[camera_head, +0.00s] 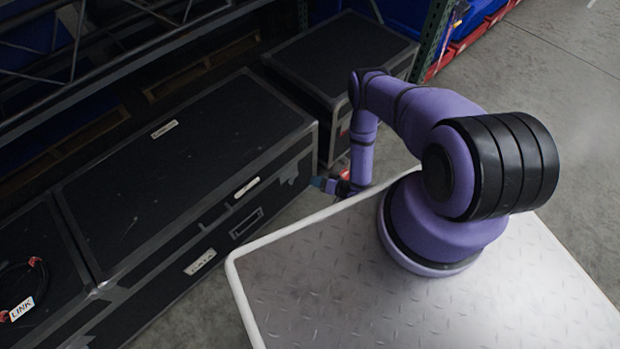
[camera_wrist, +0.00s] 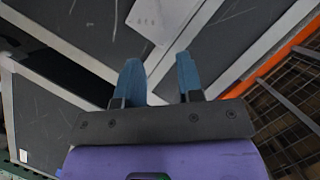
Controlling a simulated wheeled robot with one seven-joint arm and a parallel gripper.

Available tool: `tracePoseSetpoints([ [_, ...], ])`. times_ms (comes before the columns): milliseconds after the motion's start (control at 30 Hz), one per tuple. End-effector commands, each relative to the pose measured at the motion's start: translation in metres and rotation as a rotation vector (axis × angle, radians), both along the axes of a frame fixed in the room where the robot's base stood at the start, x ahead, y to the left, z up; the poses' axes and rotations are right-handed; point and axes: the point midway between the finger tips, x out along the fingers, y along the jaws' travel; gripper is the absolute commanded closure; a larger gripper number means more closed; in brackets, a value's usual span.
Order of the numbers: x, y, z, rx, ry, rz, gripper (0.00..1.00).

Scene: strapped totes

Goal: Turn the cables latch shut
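A long black case (camera_head: 190,165) with metal edges fills the middle left of the head view. No latch position can be made out.
Another black case (camera_head: 340,55) stands behind, and a third at the left bears a cable and a LINK tag (camera_head: 22,309). A green rack post (camera_head: 432,40) stands beyond. Clear concrete floor (camera_head: 560,100) lies right. An orange beam (camera_wrist: 275,65) shows in the wrist view.

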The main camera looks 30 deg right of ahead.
Motion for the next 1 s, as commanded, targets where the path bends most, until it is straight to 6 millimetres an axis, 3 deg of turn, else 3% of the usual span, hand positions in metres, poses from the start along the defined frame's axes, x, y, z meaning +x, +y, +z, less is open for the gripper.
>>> tracePoseSetpoints([
  [333, -0.004, -0.003, 0.002, 0.001, -0.001, 0.001, 0.66],
  [367, -0.004, -0.003, 0.002, 0.001, -0.001, 0.001, 0.68],
  [500, 0.002, -0.001, 0.002, -0.037, 0.007, 0.001, 1.0],
  [533, 0.005, 0.0, 0.003, -0.061, 0.012, 0.004, 1.0],
  [800, 0.052, 0.024, 0.018, -0.493, 0.133, 0.027, 1.0],
  [1000, 0.063, 0.051, 0.048, -0.815, 0.269, 0.066, 1.0],
])
